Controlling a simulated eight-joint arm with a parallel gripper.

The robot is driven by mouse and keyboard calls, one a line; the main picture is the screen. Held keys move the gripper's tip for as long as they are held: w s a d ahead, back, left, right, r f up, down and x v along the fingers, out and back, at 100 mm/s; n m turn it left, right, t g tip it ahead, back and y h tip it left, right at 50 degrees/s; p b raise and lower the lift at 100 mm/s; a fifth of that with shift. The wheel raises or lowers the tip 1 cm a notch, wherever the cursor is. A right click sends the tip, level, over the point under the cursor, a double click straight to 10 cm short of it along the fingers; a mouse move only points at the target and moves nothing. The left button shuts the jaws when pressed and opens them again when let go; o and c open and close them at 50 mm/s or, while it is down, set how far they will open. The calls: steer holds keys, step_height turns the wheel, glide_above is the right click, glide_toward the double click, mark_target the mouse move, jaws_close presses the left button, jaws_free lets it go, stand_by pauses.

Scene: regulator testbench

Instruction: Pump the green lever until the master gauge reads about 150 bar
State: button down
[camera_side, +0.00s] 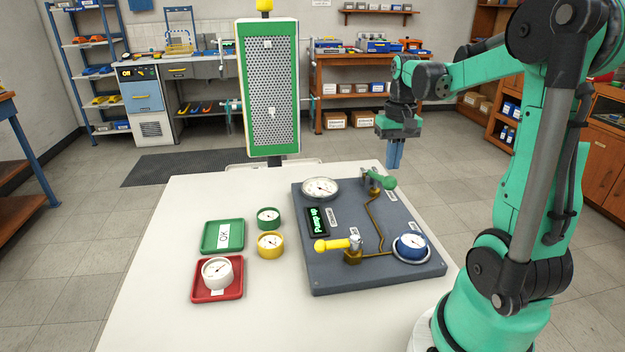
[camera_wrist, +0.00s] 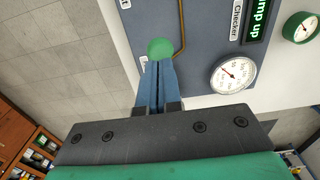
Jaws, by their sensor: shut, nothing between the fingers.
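The green lever (camera_side: 383,181) stands at the back right of the grey test panel (camera_side: 345,275). Its round green knob (camera_wrist: 160,48) shows just past my fingertips in the wrist view. My gripper (camera_side: 395,166) points down above and beside the lever, shut with its blue fingers together and empty. I cannot tell whether the fingers touch the knob. A large white-dial gauge (camera_side: 320,188), likely the master gauge, sits at the panel's back left; it also shows in the wrist view (camera_wrist: 233,74). Its reading is too small to tell. The display (camera_side: 317,222) reads "Pump up".
On the panel are a yellow-handled valve (camera_side: 332,245), a blue gauge (camera_side: 412,246) and brass piping. To the left are loose green (camera_side: 268,217) and yellow (camera_side: 270,245) gauges, a green "OK" tray (camera_side: 207,248) and a red tray (camera_side: 197,297) holding a white gauge (camera_side: 217,273).

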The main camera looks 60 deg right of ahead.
mark_target(390, 176)
stand_by(0.3)
steer(key=shift+f, duration=2.65)
steer(key=shift+r, duration=2.65)
